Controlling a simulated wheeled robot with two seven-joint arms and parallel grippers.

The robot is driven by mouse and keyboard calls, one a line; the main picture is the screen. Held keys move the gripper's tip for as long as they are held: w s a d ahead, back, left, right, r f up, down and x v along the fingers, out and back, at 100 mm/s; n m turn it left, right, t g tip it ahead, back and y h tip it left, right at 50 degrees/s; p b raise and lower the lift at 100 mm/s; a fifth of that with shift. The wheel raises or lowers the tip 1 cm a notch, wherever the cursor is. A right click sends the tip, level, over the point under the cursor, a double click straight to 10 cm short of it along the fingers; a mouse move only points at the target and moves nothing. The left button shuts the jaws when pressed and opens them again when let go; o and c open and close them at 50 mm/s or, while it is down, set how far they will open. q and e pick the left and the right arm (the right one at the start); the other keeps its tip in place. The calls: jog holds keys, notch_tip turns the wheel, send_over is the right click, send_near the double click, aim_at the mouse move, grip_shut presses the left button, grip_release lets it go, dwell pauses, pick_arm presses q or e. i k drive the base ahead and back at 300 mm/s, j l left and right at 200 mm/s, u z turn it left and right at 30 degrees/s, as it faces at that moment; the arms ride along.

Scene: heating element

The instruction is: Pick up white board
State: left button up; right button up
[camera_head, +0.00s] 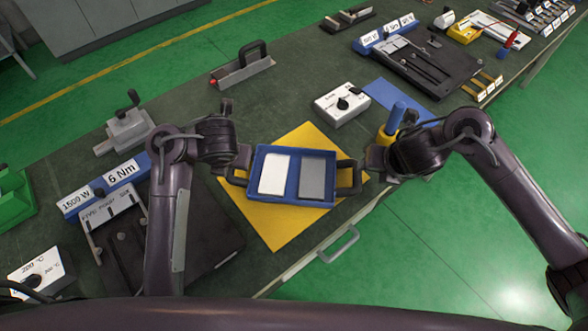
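A white board (274,174) lies flat in the left compartment of a blue tray (292,150). A grey board (312,178) lies in the right compartment. The tray has a dark handle at each side and is over a yellow mat (283,237); whether it touches the mat is unclear. My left gripper (240,163) is at the tray's left handle. My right gripper (371,162) is at the right handle (350,178). The finger gaps are too small and dark to tell whether either is shut on its handle.
A white control box (342,104) stands behind the tray, beside a blue mat (386,94). A blue-handled yellow tool (393,122) is near my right gripper. A dark fixture (243,68) stands further back. The table's front edge is close to the yellow mat.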

aim_at(273, 183)
jog(key=k+l, duration=0.3)
jog(key=k, duration=0.15)
jog(key=k+l, duration=0.25)
jog(key=k, duration=0.25)
